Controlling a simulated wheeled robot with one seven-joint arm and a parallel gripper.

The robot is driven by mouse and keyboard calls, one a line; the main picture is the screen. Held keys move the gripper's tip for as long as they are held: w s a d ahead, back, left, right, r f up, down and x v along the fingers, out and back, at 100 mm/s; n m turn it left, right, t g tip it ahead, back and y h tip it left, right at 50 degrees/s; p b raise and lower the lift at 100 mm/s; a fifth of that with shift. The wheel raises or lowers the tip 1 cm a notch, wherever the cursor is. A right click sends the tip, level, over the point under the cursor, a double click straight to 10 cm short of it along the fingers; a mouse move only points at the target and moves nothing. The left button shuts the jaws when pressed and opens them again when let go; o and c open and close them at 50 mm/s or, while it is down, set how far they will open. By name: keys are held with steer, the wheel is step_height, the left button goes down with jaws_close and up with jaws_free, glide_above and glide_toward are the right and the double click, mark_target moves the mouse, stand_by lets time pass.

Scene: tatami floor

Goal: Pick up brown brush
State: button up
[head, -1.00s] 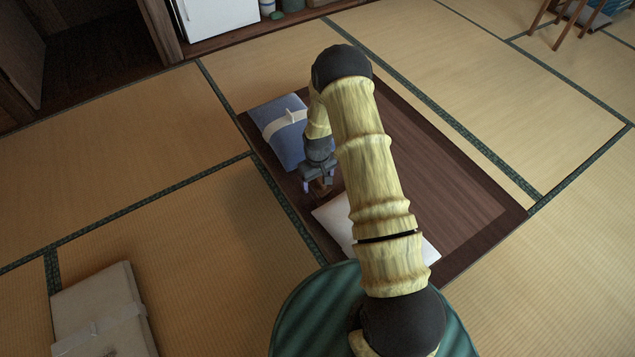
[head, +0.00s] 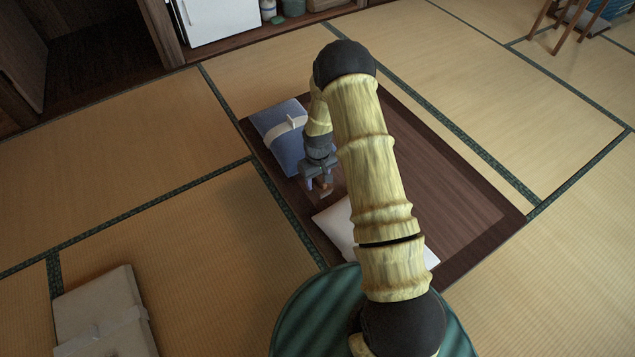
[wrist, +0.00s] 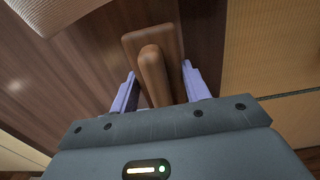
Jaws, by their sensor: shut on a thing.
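The brown brush (wrist: 153,72) shows in the wrist view, with a flat, rounded block and a handle that points toward my gripper. My gripper (wrist: 160,88) is shut on the brush, with its pale purple fingers on either side of the handle. In the head view, my gripper (head: 318,178) is over the left part of the dark wooden board, between the two cushions. The brush (head: 326,191) is small and partly hidden there. I cannot tell for sure whether it is clear of the board.
A blue cushion with a white band (head: 281,136) lies beyond my gripper on the dark board (head: 455,185). A white cushion (head: 337,222) lies nearer, partly hidden by my arm. A beige bundle (head: 103,310) lies at lower left. Tatami around the board is mostly clear.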

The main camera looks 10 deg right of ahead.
mark_target(320, 190)
step_height(320, 190, up, 7)
steer(key=shift+f+p, duration=0.2)
steer(key=shift+p, duration=0.7)
steer(key=shift+o, duration=1.3)
steer(key=s+r+m, duration=0.3)
steer(key=s+r, duration=0.1)
steer(key=r, duration=0.4)
steer(key=shift+r+m, duration=0.15)
steer(key=shift+m, duration=0.15)
steer(key=shift+s, duration=0.15)
